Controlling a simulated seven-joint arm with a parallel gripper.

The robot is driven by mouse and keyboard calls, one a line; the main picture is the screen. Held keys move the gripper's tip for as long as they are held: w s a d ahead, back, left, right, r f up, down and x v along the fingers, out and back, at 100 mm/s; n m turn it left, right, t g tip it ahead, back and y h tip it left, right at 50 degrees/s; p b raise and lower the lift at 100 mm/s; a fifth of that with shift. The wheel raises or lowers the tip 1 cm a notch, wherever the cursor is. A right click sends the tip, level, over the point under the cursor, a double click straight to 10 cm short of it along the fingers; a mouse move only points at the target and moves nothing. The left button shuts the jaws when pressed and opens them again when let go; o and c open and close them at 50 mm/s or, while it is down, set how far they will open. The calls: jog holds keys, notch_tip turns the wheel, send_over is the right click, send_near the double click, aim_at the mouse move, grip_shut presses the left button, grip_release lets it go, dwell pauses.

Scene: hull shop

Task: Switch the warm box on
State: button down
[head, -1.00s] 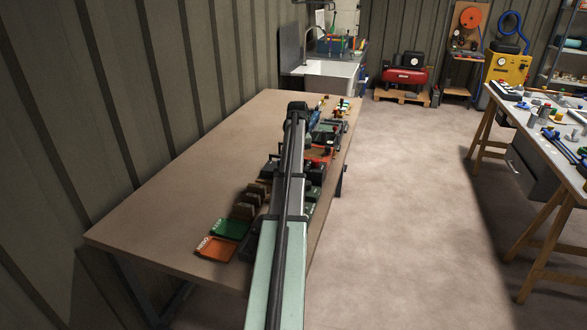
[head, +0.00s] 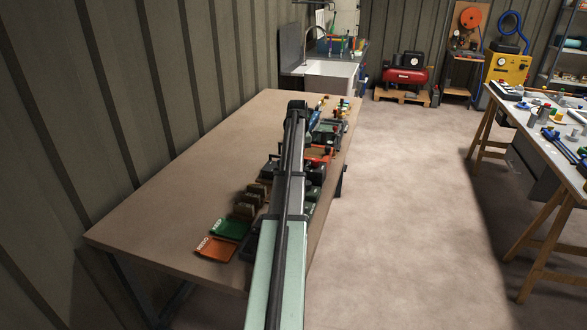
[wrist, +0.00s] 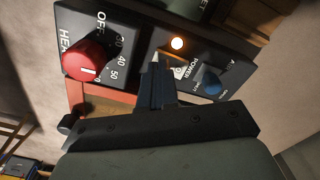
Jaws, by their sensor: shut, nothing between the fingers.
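The warm box's dark control panel (wrist: 136,29) fills the upper part of the wrist view. It has a red knob (wrist: 88,60) on the left, labelled with OFF and numbers, and a blue knob (wrist: 208,82) on the right. Between them is a POWER switch (wrist: 180,71), partly hidden by a fingertip. A round lamp (wrist: 177,43) above the switch glows orange-white. My gripper (wrist: 156,66) is shut and empty, its tips at the left side of the switch; I cannot tell whether they touch it. In the head view my arm hides the gripper.
The workbench (head: 190,180) holds a row of items along its right side, under and beside my arm. The bench's left half is clear.

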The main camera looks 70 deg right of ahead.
jog(key=shift+r, duration=2.95)
